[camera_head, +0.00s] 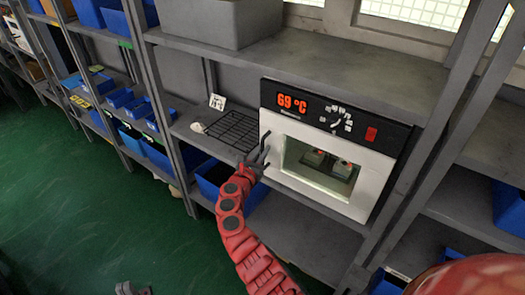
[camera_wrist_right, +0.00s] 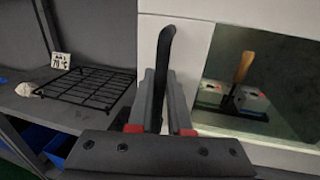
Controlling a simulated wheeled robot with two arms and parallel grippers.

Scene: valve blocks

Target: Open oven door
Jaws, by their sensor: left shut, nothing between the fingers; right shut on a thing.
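The oven has a white door (camera_head: 275,185) with a glass window, and the door looks closed. Its black vertical handle (camera_head: 265,143) is at the door's left side; the handle also shows in the right wrist view (camera_wrist_right: 166,50). My right gripper (camera_head: 256,161) is shut on this handle, its fingers on either side of the lower part in the wrist view (camera_wrist_right: 160,103). My left gripper (camera_head: 132,288) is at the bottom edge of the head view, shut and empty, far from the oven. Through the glass, valve blocks (camera_wrist_right: 210,95) stand inside.
The oven's black panel (camera_head: 330,117) reads 69 °C. A black wire rack (camera_head: 232,131) lies on the shelf left of the oven, with a small sign (camera_head: 217,102) behind it. A blue bin (camera_head: 210,182) is below. The green floor (camera_head: 90,210) in front is clear.

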